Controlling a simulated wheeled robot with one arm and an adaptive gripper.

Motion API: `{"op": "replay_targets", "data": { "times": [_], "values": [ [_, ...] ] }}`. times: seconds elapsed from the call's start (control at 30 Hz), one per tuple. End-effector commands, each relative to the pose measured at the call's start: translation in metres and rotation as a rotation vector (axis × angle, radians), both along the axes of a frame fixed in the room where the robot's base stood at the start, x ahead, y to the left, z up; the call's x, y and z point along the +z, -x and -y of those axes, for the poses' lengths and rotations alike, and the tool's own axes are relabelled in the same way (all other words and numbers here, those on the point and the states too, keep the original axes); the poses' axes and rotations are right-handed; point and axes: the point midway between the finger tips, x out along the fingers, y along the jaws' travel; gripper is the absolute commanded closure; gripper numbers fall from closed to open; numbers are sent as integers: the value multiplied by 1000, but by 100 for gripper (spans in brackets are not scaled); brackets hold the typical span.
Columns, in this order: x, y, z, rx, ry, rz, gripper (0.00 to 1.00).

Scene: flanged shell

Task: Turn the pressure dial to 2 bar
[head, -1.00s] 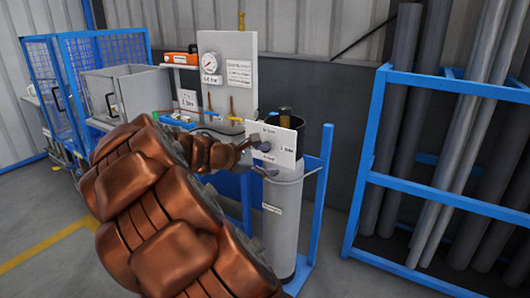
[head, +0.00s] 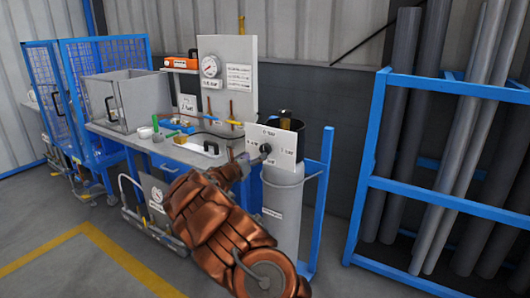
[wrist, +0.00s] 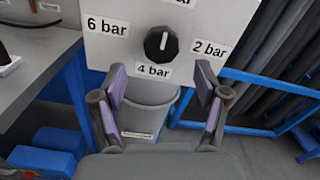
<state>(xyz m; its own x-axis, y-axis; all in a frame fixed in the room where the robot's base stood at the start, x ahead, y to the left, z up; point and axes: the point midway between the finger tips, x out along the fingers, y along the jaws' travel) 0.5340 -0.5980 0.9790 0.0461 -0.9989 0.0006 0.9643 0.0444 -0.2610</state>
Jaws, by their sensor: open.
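The pressure dial is a round black knob (wrist: 161,43) with a white pointer line, on a white panel (wrist: 215,18). The pointer stands about upright, toward the top label, which is cut off at "ar". The label "2 bar" (wrist: 209,50) is right of the knob, "4 bar" below and "6 bar" left. The panel (head: 284,140) also shows in the head view, in front of a grey cylinder. My gripper (wrist: 160,80) is open and empty. Its fingers stand left and right, with the knob beyond and between them in the picture; I see no contact.
The grey cylinder (head: 282,215) stands in a blue frame. A workbench (head: 165,145) with tools and a gauge (head: 210,67) is at the left. A blue rack (head: 440,200) of grey pipes stands at the right. Floor is clear at the lower left.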

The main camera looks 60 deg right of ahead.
Motion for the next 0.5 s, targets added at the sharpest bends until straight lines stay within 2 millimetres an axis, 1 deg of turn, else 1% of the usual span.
{"op": "replay_targets", "data": {
  "times": [0.2, 0.37, 0.5],
  "values": [
    [-1, 2, 25, -5, -5, 2, 27],
    [1, -1, 42, -3, -3, 4, 27],
    [-2, -1, 56, -3, -5, 2, 27]
  ]
}}
